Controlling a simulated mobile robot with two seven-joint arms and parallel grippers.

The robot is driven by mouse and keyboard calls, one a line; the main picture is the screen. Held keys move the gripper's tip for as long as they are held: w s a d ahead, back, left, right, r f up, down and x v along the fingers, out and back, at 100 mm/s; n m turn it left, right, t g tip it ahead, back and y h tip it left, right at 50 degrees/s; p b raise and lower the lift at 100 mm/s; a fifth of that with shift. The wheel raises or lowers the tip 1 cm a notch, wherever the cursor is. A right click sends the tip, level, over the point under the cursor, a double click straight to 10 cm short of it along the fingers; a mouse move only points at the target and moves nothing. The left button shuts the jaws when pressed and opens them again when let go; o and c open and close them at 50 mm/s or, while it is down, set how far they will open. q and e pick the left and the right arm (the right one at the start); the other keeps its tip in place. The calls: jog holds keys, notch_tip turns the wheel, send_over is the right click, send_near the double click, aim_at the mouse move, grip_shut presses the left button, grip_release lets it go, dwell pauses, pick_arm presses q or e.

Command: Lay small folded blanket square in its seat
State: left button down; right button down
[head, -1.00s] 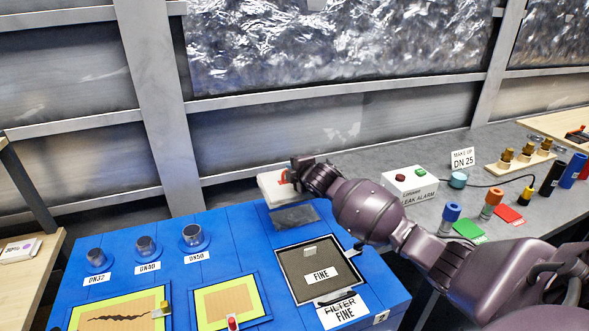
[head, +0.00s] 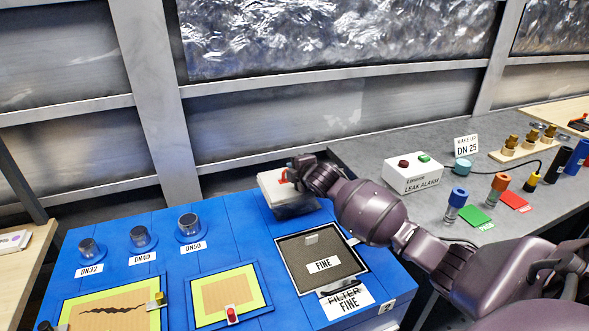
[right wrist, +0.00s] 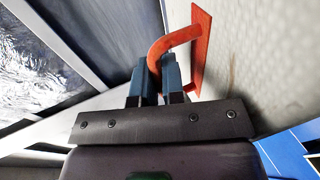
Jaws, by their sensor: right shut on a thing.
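The small folded blanket square (head: 272,188) is a pale, thick pad with an orange loop handle (right wrist: 160,50). My right gripper (head: 292,173) is shut on that handle; the right wrist view shows its two blue fingers (right wrist: 155,82) closed around the loop. The pale pad fills the right side of that view. In the head view the blanket hangs at the far right edge of the blue panel, overlapping the back of a dark grey rectangular patch (head: 298,208), which looks like its seat. Whether it touches the panel I cannot tell. My left gripper is out of view.
In front of the dark patch is the framed FINE filter (head: 300,265). Capped pipe stubs (head: 190,225) stand to the left on the blue panel (head: 235,230). The LEAK ALARM box (head: 412,175) sits on the grey bench to the right, beyond my right arm.

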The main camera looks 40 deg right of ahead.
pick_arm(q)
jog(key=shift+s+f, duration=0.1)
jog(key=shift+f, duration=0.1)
pick_arm(e)
jog(key=shift+r, duration=0.1)
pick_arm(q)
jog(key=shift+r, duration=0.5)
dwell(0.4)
